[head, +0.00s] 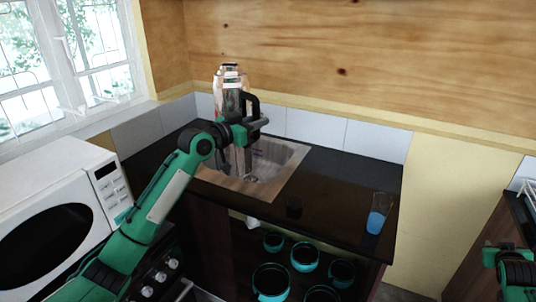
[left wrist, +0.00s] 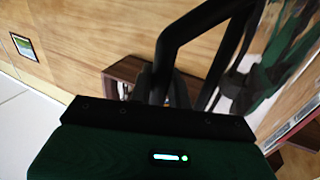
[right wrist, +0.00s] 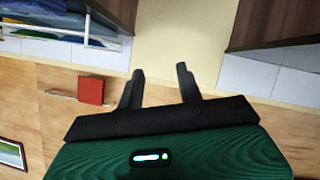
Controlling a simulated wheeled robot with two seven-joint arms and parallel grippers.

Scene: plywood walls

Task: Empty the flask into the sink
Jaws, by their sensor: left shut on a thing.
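The flask (head: 231,92) is shiny metal with a black handle and shows over the back part of the sink (head: 292,158) in the head view. It looks roughly upright; its lower part is hidden behind my left gripper (head: 256,124). My left gripper is shut on the flask's black handle, which also shows in the left wrist view (left wrist: 190,32) beside the shiny flask body (left wrist: 288,48). The flask's contents cannot be seen. My right gripper (right wrist: 158,88) is open and empty, well away at the right edge of the head view.
A white microwave (head: 62,215) is at the left. Several pots (head: 305,256) sit below the counter. A plywood wall (head: 360,55) rises behind.

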